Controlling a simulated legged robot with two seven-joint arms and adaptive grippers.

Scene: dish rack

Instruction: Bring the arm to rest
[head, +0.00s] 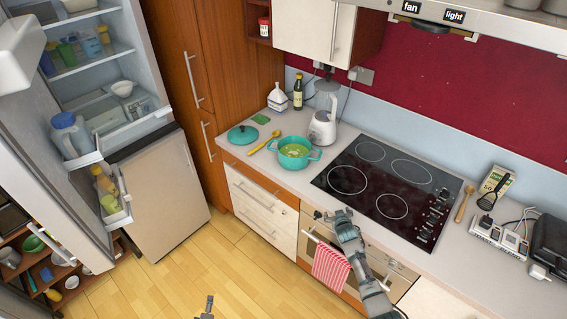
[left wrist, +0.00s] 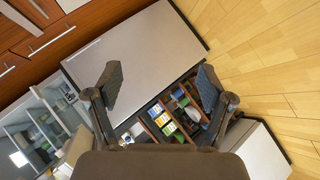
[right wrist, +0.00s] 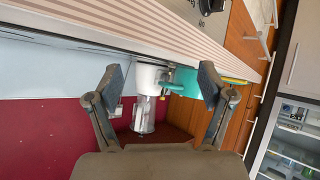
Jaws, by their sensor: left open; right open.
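My left gripper (head: 207,307) shows small at the bottom edge of the head view, over the wooden floor. In the left wrist view its two fingers (left wrist: 160,88) are spread apart with nothing between them. I cannot tell whether the right gripper touches the oven front.
The fridge (head: 108,125) stands open at the left, its door (head: 45,165) swung out. The counter holds the teal pot (head: 294,154), a wooden spoon (head: 264,142), a blender (head: 323,125) and the black hob (head: 388,180). The floor (head: 225,255) in the middle is clear.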

